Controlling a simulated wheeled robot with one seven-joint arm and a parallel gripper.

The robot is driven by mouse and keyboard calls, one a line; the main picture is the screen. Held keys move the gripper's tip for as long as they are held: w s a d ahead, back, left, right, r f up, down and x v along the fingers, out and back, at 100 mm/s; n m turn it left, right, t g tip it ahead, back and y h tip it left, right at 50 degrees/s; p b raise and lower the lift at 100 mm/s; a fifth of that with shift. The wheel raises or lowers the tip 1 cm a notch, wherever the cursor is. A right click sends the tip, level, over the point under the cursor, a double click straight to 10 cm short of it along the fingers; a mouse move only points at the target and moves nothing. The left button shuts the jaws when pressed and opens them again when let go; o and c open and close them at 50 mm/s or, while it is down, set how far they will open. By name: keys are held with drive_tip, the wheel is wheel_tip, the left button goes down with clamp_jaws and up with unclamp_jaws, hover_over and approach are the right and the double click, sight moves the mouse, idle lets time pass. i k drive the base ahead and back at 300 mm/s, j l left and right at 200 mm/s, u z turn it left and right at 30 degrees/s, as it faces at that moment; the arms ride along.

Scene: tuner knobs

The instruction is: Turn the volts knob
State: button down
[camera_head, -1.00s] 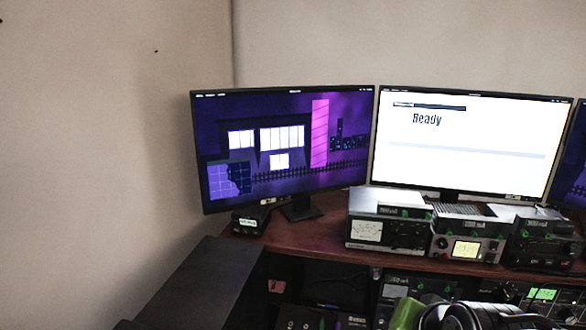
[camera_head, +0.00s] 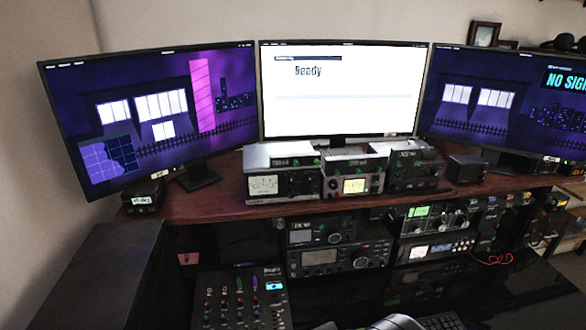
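Several radio and tuner units with small knobs stand on the wooden desk and the shelves below it. On the desk are a left unit with a white meter (camera_head: 283,182), a middle unit with a yellow screen (camera_head: 354,184) and a dark right unit (camera_head: 413,170). The labels are too small to read, so I cannot tell which knob is the volts knob. My gripper is not recognisable in view.
Three monitors stand on the desk (camera_head: 222,200); the middle monitor (camera_head: 342,90) reads "Ready". A dark cabinet (camera_head: 105,275) stands at left. Red cable (camera_head: 490,259) hangs at right.

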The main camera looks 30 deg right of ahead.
sight(332, 184)
drive_tip(key=z, duration=1)
